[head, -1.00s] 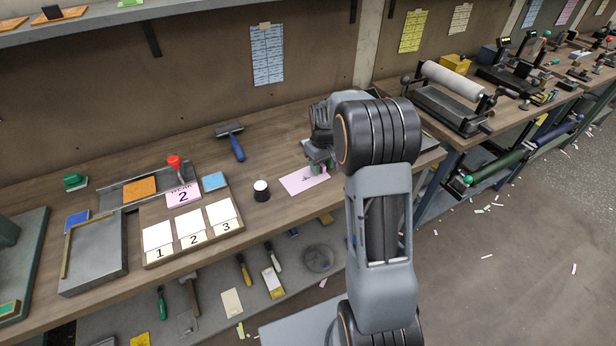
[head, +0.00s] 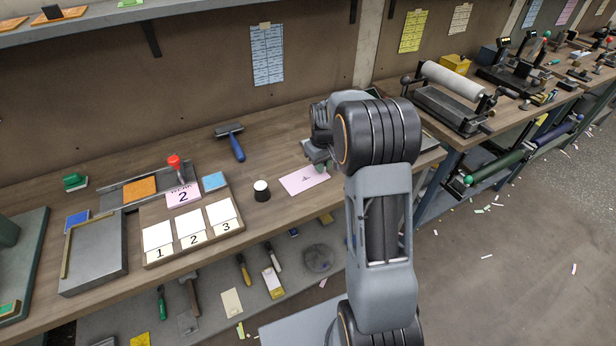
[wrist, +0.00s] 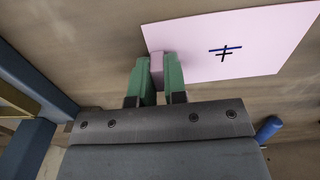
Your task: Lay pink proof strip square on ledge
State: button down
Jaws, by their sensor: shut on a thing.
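The pink proof strip (head: 303,181) is by the bench's front edge, to the right of a white-topped dark jar. It is flat, with a small dark cross mark facing up. In the wrist view the strip (wrist: 225,48) extends up and right from my gripper (wrist: 160,66). The green fingers are shut on a pink tab at the strip's near edge. In the head view my gripper (head: 319,162) is at the strip's far right end, partly hidden by my arm. I cannot tell whether the strip touches the bench. I cannot tell which surface is the ledge.
A wooden board (head: 192,236) with cards 1, 2 and 3 stands left of the jar (head: 261,191). Behind are a pink card (head: 183,197), a red-knobbed tool (head: 174,166) and a blue-handled roller (head: 236,146). A grey tray (head: 95,257) lies at left.

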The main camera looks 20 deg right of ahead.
jog(key=shift+r, duration=0.1)
notch_tip(320, 180, up, 7)
jog(key=p, duration=0.5)
dwell(0.4)
